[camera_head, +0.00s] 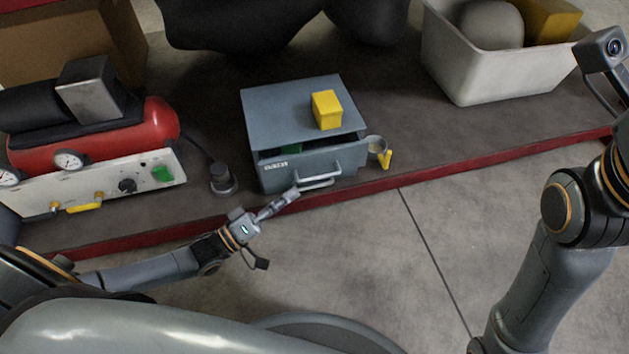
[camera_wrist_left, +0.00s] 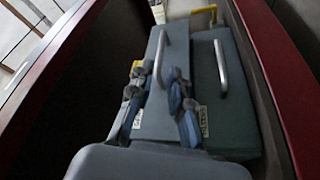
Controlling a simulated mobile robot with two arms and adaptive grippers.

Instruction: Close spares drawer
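The grey-blue drawer cabinet (camera_head: 290,105) stands on the dark shelf in the head view. A labelled drawer (camera_head: 285,172) sticks out a little at its front, with a dark gap above it and something green inside. Bar handles (camera_head: 320,182) show at the front. In the left wrist view there are two labelled drawer fronts, each with a metal handle (camera_wrist_left: 158,60) (camera_wrist_left: 221,66); which is the spares drawer I cannot read. My left gripper (camera_head: 294,193) is at the handles' left end; its fingers (camera_wrist_left: 160,82) are apart, with the left handle's end between them in the picture. My right gripper is not seen.
A yellow block (camera_head: 327,110) sits on the cabinet. A cup with a yellow item (camera_head: 377,150) stands right of it. A red compressor (camera_head: 100,140) is at left, a white bin (camera_head: 480,75) at back right. A red edge (camera_head: 470,160) borders the shelf.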

